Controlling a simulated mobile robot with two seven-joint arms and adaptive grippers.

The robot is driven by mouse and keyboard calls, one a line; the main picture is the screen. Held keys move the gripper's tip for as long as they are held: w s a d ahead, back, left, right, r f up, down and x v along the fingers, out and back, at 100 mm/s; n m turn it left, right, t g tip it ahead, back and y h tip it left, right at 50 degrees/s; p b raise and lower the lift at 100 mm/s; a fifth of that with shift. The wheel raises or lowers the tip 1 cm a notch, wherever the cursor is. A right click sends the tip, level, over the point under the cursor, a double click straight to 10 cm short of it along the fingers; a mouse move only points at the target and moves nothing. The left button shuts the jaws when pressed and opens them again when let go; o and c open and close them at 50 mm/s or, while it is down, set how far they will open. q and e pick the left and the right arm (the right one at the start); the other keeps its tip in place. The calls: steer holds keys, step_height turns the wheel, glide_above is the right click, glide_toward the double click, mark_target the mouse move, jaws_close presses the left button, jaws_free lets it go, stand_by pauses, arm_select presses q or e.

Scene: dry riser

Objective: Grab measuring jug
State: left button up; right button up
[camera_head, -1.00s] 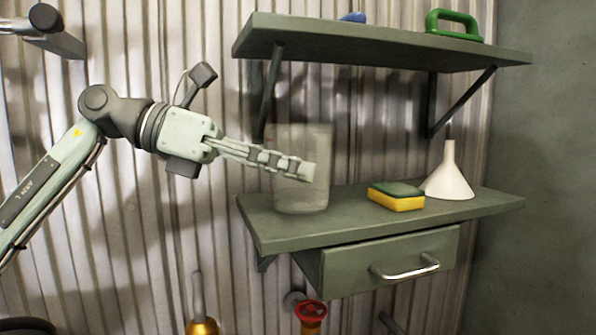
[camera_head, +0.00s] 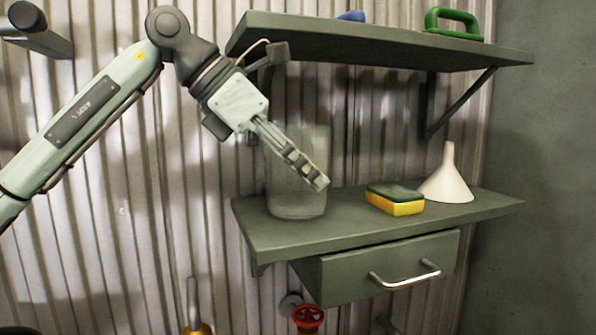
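The measuring jug (camera_head: 290,203) is a clear, see-through vessel standing upright at the left end of the lower green shelf (camera_head: 270,238). My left gripper (camera_head: 318,183) comes in from the upper left and points down to the right. Its fingers overlap the jug's right side in the picture. I see the fingers edge-on as one narrow line, so I cannot tell how far apart they are or whether they touch the jug. Part of the jug is hidden behind them. My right gripper is not in view.
A yellow and green sponge (camera_head: 397,205) and a white funnel (camera_head: 447,180) stand right of the jug. The upper shelf (camera_head: 370,42), with a green handled object (camera_head: 455,22), hangs above. A drawer (camera_head: 350,275) and red valve wheel (camera_head: 308,316) are below.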

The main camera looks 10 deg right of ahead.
arm_select(q)
steer(key=d, duration=0.3)
steer(key=shift+w+r, duration=0.1)
steer(key=shift+w, duration=0.05)
steer(key=shift+x, duration=1.15)
steer(key=shift+f, duration=0.35)
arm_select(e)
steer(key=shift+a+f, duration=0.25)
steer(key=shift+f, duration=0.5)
arm_select(q)
steer(key=shift+c, duration=0.3)
jaws_close()
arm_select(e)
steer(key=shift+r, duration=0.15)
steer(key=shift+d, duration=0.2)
